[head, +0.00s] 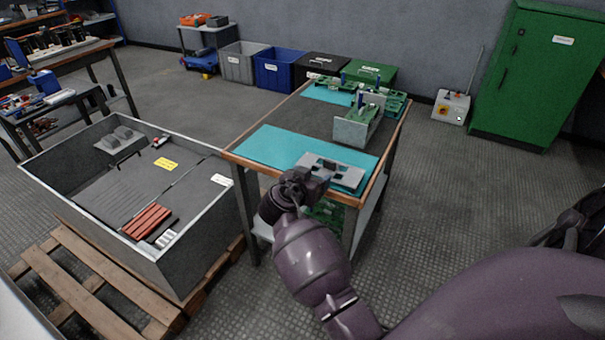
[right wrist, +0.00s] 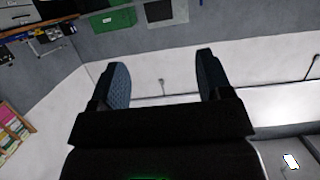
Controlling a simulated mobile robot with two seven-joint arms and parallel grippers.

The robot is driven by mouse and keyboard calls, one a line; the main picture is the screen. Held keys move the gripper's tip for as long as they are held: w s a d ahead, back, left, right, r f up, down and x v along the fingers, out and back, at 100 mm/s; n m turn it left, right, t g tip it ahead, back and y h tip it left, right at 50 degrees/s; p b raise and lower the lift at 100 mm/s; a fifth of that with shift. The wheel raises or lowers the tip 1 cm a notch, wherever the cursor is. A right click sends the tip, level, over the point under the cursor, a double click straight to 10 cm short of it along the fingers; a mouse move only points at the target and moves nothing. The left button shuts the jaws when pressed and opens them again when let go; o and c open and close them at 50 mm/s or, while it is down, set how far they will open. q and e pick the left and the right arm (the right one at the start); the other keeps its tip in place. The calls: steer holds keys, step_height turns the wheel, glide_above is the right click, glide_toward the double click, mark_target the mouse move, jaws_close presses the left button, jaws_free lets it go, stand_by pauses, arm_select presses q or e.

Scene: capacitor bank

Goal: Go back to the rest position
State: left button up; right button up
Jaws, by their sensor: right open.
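My right arm reaches forward from the lower right of the head view. Its gripper (head: 324,172) is near the front edge of the workbench (head: 345,125), by a grey plate-like part (head: 335,170) on the teal mat. In the right wrist view my right gripper (right wrist: 162,80) is open, with two dark fingers wide apart and nothing between them. Whether it touches the grey part cannot be told. My left gripper is not in view.
A large grey crate (head: 60,205) on a wooden pallet (head: 85,290) stands left of the bench. Green fixtures and a grey bracket (head: 352,130) stand on the bench. Bins (head: 279,70) line the wall. A green cabinet (head: 535,75) stands at right. The floor at right is mostly clear.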

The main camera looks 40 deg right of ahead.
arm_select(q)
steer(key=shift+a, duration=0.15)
arm_select(e)
steer(key=w+a+r+n+t+y, duration=0.2)
steer(key=w+a+n+t+y, duration=0.35)
steer(key=n, duration=0.25)
steer(key=s+a+n+t+y+p, duration=0.2)
steer(key=s+a+n+t+y, duration=0.1)
steer(key=s+a+n+y, duration=0.25)
arm_select(q)
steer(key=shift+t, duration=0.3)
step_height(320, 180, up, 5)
steer(key=p, duration=0.4)
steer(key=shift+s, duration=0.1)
arm_select(e)
steer(key=s+f+g, duration=0.1)
steer(key=s+f, duration=0.2)
steer(key=s, duration=0.7)
steer(key=s+a+f+g+y, duration=0.1)
steer(key=s+f, duration=0.2)
steer(key=s, duration=0.7)
steer(key=s+a+f+g+y, duration=0.1)
steer(key=s+f, duration=0.3)
steer(key=s, duration=0.6)
steer(key=shift+a+n, duration=0.25)
steer(key=shift+n, duration=0.2)
steer(key=shift+g, duration=0.25)
